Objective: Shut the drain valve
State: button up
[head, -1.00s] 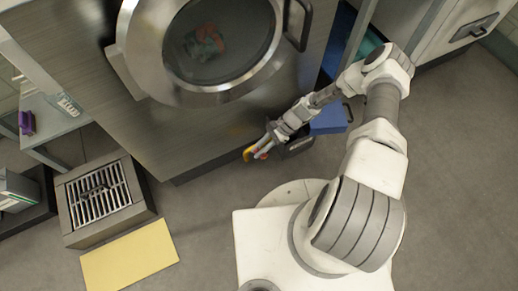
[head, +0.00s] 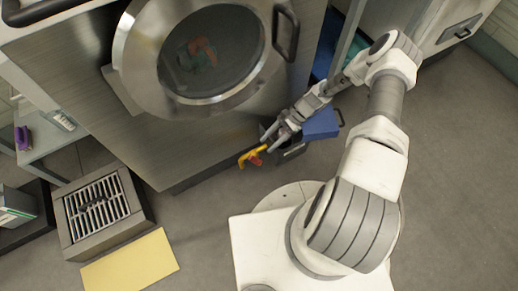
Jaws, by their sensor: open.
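The drain valve (head: 252,157), with a yellow handle and a small red-orange part, sits low by the front bottom edge of the steel washer-like machine (head: 150,150). My gripper (head: 270,143) is open with its fingers just right of and above the yellow handle in the head view. It holds nothing that I can see. Whether a fingertip touches the valve is too small to tell. The valve's pipe side is partly hidden by the fingers, and its exact handle angle is hard to read.
A blue box (head: 321,124) and a dark container (head: 290,150) are close to my gripper's right. A floor drain with a grate (head: 97,207) and a yellow mat (head: 130,262) lie at the lower left. A round glass door (head: 211,52) is above. Grey floor is clear between.

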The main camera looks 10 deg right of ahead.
jog(key=p+v, duration=0.1)
jog(key=v, duration=0.7)
jog(key=shift+d, duration=0.1)
